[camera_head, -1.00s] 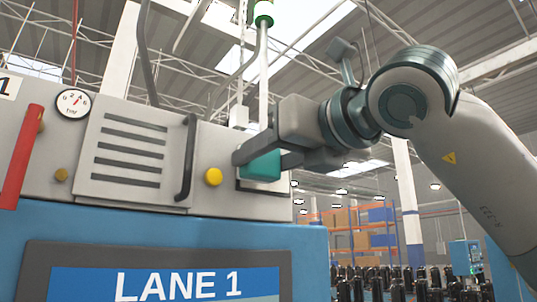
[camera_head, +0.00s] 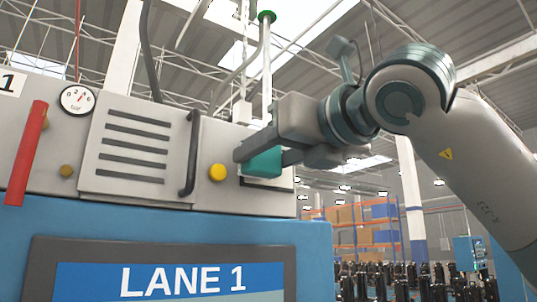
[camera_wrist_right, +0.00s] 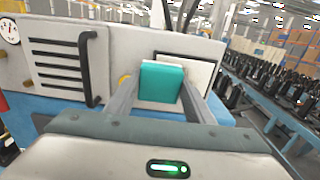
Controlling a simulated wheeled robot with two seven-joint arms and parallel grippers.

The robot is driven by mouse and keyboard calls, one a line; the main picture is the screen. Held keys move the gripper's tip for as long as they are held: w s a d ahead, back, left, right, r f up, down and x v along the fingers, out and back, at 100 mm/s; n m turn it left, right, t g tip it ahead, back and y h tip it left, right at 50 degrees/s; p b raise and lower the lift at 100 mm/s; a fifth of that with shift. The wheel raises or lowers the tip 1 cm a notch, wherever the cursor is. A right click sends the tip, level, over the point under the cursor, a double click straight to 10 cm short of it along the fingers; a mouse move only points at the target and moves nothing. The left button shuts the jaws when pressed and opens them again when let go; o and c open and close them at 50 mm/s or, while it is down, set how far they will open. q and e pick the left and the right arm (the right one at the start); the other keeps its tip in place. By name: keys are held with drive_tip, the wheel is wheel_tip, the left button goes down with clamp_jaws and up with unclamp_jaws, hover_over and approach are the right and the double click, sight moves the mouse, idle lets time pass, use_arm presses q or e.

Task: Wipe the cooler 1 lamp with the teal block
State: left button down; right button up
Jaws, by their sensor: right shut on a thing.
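The teal block (camera_head: 265,162) is held between the fingers of my right gripper (camera_head: 262,153), in front of the grey cabinet's right end. The right wrist view also shows the block (camera_wrist_right: 162,83) between the two fingers. A round yellow lamp or knob (camera_head: 217,172) sits on the cabinet face, left of the block and slightly lower, with a gap between them. I cannot read a label on it. In the wrist view only a yellow sliver (camera_wrist_right: 124,79) shows beside the left finger. Whether the block touches the cabinet, I cannot tell. My left gripper is not in view.
The cabinet face (camera_head: 95,195) carries a black handle (camera_head: 189,153), a louvred panel (camera_head: 128,150), a gauge (camera_head: 77,99) and a red bar (camera_head: 27,153). A white dark-edged plate (camera_wrist_right: 197,73) lies behind the block. A LANE 1 sign (camera_head: 182,280) is below.

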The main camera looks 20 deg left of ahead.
sight(289, 170)
drive_tip(key=shift+w+a, duration=0.35)
drive_tip(key=shift+a, duration=0.05)
idle(0.4)
drive_tip(key=shift+w, duration=0.1)
drive_tip(key=w+d, duration=0.2)
drive_tip(key=w, duration=0.1)
drive_tip(key=shift+d+b, duration=0.3)
drive_tip(key=shift+d, duration=0.05)
idle(0.4)
drive_tip(key=shift+w+d, duration=0.6)
drive_tip(key=shift+w, duration=0.25)
drive_tip(key=shift+w+d, duration=0.55)
drive_tip(key=shift+w, duration=0.25)
